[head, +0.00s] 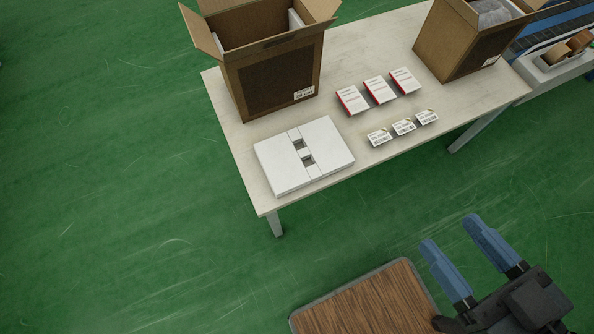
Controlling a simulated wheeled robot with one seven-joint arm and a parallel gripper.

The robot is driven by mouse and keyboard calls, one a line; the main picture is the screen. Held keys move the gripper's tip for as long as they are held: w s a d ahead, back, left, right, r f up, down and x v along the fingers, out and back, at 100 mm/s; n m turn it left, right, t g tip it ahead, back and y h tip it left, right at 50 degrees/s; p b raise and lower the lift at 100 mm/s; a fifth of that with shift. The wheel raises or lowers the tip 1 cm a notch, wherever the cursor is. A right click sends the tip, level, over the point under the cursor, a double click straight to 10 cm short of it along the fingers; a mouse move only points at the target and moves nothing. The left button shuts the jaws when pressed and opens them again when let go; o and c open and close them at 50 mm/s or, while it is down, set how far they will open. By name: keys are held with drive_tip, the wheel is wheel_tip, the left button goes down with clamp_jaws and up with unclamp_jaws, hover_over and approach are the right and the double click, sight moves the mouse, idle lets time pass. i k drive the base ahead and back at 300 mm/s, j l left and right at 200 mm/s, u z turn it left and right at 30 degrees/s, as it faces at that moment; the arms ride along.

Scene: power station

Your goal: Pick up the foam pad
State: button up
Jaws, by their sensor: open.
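A white foam pad (272,161) lies flat near the front left corner of the pale table (234,141). It is a rectangular slab with two small square openings near its middle. My gripper (455,234) is at the lower right, with two blue fingers spread apart and nothing between them. It is in front of the table and well apart from the pad, to its lower right.
An open cardboard box (275,75) stands behind the pad. Another open box (452,45) stands at the right. Three red-and-white boxes (377,90) and three small labelled cards (403,127) lie between. A wood-topped surface (367,303) is at the bottom. Green floor is clear at left.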

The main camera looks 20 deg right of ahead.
sight(283, 166)
drive_tip(key=i+j+u, duration=0.45)
drive_tip(key=i+j, duration=0.35)
